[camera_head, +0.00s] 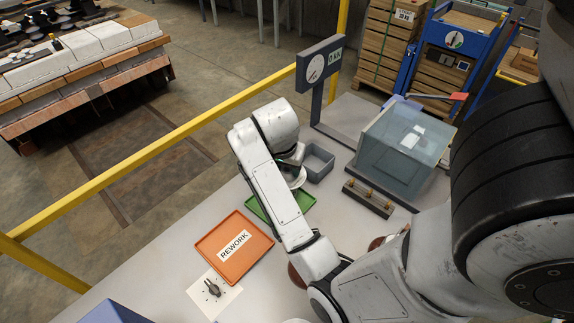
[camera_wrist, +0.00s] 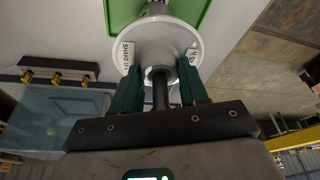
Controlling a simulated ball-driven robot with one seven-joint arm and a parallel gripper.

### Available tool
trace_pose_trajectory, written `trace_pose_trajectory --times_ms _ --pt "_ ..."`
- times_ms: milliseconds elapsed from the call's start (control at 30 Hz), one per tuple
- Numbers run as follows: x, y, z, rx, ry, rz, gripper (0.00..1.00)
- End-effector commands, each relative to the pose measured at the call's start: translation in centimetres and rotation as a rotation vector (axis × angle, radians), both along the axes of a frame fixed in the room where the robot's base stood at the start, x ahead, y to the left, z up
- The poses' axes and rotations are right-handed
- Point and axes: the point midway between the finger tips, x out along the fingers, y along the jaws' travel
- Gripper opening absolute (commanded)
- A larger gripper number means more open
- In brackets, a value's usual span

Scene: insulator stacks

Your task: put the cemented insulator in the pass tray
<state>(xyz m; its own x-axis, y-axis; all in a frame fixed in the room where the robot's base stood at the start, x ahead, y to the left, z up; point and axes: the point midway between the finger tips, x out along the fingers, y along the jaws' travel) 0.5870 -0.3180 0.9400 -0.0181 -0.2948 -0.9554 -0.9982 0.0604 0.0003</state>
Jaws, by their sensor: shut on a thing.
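The insulator is a white disc with a dark metal pin; in the wrist view (camera_wrist: 183,38) its broad face carries small printed labels. My gripper (camera_wrist: 160,85) is shut on it, with green-padded fingers on either side of the pin. In the head view the white insulator (camera_head: 294,182) hangs below my gripper (camera_head: 290,164), over the green tray (camera_head: 304,200). The green tray also shows beyond the insulator in the wrist view (camera_wrist: 121,12). No pass label is readable on it; my arm hides part of it. A gap below the insulator cannot be judged.
An orange REWORK tray (camera_head: 217,259) lies left of the green tray. A grey bin (camera_head: 319,165) stands just behind it. A dial gauge on a post (camera_head: 317,68), a clear box (camera_head: 403,150) and a brass-fitting rack (camera_head: 368,198) stand farther back and right. A yellow rail (camera_head: 170,137) borders the table.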

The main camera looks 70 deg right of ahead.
Motion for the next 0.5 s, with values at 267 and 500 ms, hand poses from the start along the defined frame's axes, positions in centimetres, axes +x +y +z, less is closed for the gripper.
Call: trace_pose_trajectory --times_ms 267,500 --pt "0.02 -0.02 -0.19 0.0 0.0 0.0 0.47" --pt "0.01 -0.02 -0.19 0.0 0.0 0.0 0.69"
